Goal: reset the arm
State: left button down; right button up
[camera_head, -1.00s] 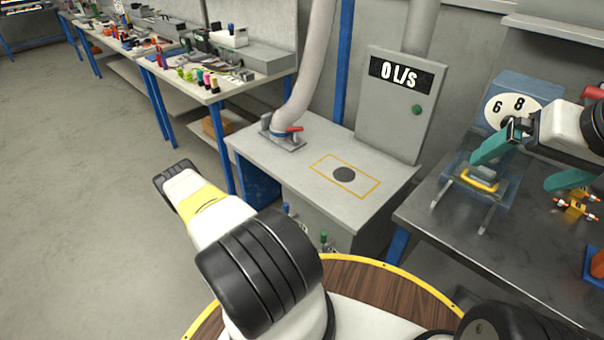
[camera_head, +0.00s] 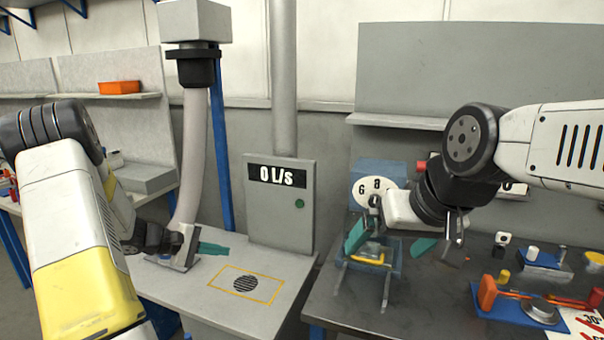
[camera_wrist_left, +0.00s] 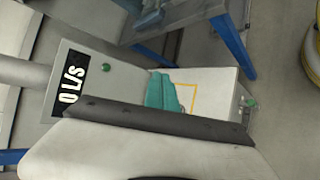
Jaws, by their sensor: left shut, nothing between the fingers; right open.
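My left arm comes in at the left. Its gripper (camera_head: 214,249) is shut and empty, its teal fingers in front of the grey duct stand, above the left part of the light grey table (camera_head: 190,290). The closed teal fingers also show in the left wrist view (camera_wrist_left: 163,92). My right arm comes in from the right. Its gripper (camera_head: 392,243) is open, with the teal fingers apart, in front of the blue box with a numbered dial (camera_head: 365,190). A clear tray with a yellow handle (camera_head: 372,258) is behind and between the fingers; contact cannot be told.
A grey panel reading 0 L/s (camera_head: 280,205) stands behind the light table. A yellow outline with a round grille (camera_head: 245,284) is marked on that table. The dark table (camera_head: 340,305) carries an orange-and-blue fixture (camera_head: 520,300) at right. A thick hose (camera_head: 193,150) hangs at left.

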pick_arm(q)
jog(key=s+d+r+m+g+y, duration=0.2)
jog(key=s+d+r+m, duration=0.1)
jog(key=s+d+r, duration=0.3)
jog(key=s+d+r+m+g+y, duration=0.15)
jog(key=s+d+r+m, duration=0.25)
jog(key=s+r, duration=0.4)
jog(key=s+r+m+t+y, duration=0.1)
jog(key=s+r+m+y, duration=0.1)
jog(key=s+r, duration=0.2)
jog(key=s+r+m+t+y, duration=0.2)
jog(key=s+r, duration=0.2)
jog(key=s, duration=0.6)
jog(key=shift+a+m, duration=0.2)
jog(key=shift+m, duration=0.1)
jog(key=shift+s, duration=0.1)
